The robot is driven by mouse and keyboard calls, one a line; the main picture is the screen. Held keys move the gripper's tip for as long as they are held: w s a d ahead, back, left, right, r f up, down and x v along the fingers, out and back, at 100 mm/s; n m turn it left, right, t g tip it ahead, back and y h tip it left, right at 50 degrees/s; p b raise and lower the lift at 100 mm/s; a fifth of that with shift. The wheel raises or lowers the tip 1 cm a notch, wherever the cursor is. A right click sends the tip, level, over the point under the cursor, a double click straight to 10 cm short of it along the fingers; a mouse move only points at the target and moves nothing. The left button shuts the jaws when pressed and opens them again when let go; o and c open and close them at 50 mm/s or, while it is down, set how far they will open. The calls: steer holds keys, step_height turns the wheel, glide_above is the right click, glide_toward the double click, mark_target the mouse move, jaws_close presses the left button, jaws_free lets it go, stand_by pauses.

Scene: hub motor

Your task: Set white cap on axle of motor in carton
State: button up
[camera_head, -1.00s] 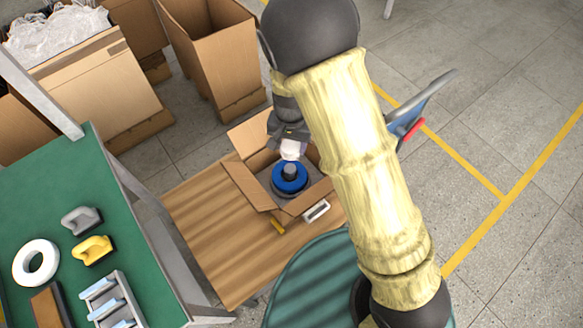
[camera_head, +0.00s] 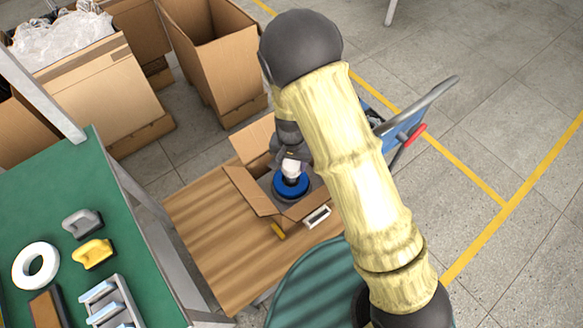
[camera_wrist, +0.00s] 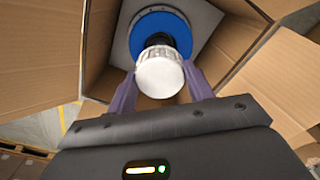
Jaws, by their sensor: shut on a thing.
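The white cap (camera_wrist: 159,73) is between the two purple fingers of my gripper (camera_wrist: 160,88) in the wrist view; the gripper is shut on it. In the head view the cap (camera_head: 291,168) is just above the motor. The motor, with a blue ring (camera_head: 291,187), sits inside the open carton (camera_head: 250,192). In the wrist view the blue ring (camera_wrist: 120,47) and a dark centre show behind the cap. The cap hides most of the axle, and I cannot tell whether they touch.
The carton stands on a wooden table (camera_head: 205,230), flaps spread outward. A green bench (camera_head: 50,195) at left holds a white ring (camera_head: 36,266) and grey and yellow parts.

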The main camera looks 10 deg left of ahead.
mark_target(291, 165)
steer(key=shift+f, duration=1.85)
steer(key=shift+f, duration=0.15)
steer(key=o, duration=1)
steer(key=shift+c, duration=0.2)
step_height(291, 165, up, 12)
steer(key=shift+r+p, duration=0.2)
steer(key=shift+p, duration=0.2)
